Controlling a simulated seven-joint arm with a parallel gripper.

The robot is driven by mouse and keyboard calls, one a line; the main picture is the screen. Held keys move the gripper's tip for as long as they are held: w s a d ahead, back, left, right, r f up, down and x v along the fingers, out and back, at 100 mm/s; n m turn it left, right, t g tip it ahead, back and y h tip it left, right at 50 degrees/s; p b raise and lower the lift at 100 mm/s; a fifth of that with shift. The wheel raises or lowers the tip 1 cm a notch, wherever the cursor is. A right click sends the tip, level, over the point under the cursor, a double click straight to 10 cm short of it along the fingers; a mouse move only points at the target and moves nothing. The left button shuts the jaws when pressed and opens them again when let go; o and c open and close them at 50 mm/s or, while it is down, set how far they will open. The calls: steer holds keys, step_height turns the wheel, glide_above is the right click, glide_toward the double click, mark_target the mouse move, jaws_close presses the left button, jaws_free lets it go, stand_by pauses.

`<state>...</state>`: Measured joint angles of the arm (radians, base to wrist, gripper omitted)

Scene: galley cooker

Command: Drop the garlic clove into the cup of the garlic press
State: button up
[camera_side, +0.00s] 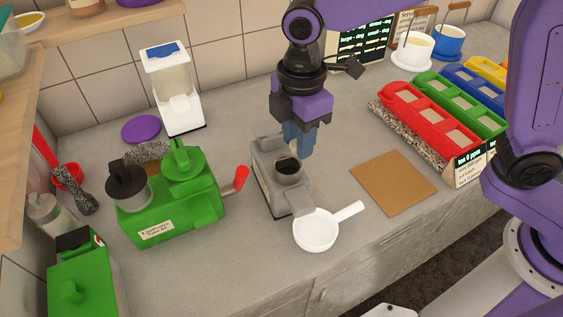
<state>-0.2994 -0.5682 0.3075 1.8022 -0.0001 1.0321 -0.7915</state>
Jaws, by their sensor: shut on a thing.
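The grey device (264,178) with a dark round cup (288,168) in its top looks like the garlic press. It stands upright near the middle of the counter. My gripper (299,152) points down just behind and to the right of the cup's opening, close above the device. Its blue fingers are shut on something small. The fingers hide it, so I cannot make out the garlic clove itself.
A white pan (316,232) sits at the grey device's front. A green machine (170,212) with a red-knobbed handle stands left. A brown board (394,183) lies right, before red (428,117), green and blue bins. A white dispenser (172,90) stands behind.

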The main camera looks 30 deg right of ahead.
steer(key=shift+f, duration=0.85)
steer(key=o, duration=1.1)
steer(key=shift+c, duration=0.2)
step_height(320, 180, up, 18)
steer(key=shift+f, duration=0.25)
steer(key=s+d+f+m, duration=0.3)
steer(key=s+d+f, duration=0.5)
steer(key=d, duration=0.5)
steer(key=s+d+f+m, duration=0.3)
steer(key=s+d+f, duration=0.5)
steer(key=s+d, duration=0.3)
steer(key=shift+s+d+f, duration=0.15)
steer(key=shift+s+d, duration=0.15)
steer(key=shift+d, duration=0.65)
